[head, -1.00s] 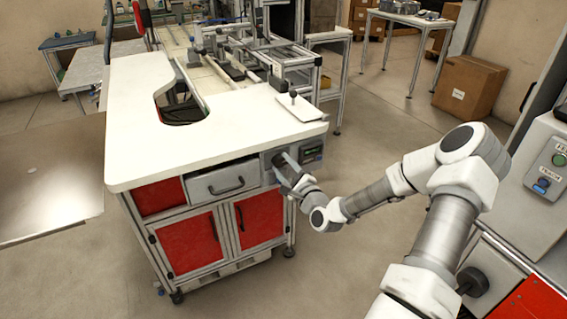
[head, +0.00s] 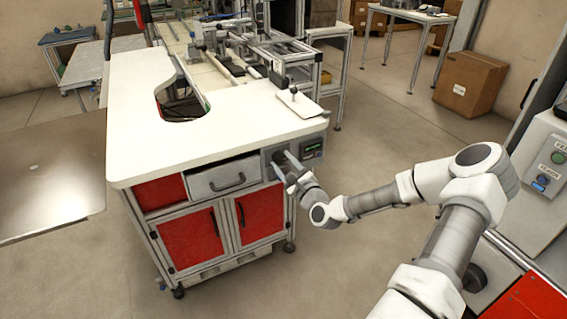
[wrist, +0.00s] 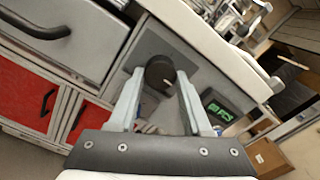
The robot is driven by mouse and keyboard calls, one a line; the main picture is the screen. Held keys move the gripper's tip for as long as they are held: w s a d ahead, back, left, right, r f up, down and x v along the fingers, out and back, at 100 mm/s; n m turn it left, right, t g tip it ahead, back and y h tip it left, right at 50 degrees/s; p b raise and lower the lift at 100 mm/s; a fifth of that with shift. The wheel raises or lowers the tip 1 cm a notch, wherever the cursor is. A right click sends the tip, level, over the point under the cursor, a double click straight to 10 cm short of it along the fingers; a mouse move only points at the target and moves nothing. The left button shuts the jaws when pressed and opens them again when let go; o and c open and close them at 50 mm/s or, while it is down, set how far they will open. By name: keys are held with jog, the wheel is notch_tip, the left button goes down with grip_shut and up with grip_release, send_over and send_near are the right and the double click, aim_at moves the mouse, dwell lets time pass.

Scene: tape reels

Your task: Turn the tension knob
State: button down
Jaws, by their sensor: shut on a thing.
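The tension knob (wrist: 160,72) is a dark round knob on a grey panel (wrist: 185,55) at the front of the workbench. In the wrist view it sits between the tips of my gripper (wrist: 159,76), one finger on each side, and the jaws are shut on it. In the head view my gripper (head: 284,160) reaches the same panel from the right, and its fingers hide much of the knob.
A green-lit display (wrist: 220,110) is just right of the knob. A drawer (head: 222,181) with a dark handle is left of it, with red cabinet doors (head: 190,239) below. The white worktop (head: 230,130) overhangs the panel. Open floor lies right of the bench.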

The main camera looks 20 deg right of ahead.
jog(key=shift+c, duration=1.7)
grip_release()
jog(key=shift+s, duration=0.1)
jog(key=s+p, duration=0.1)
jog(key=s, duration=1.6)
jog(key=shift+s+d, duration=0.15)
jog(key=shift+d, duration=0.15)
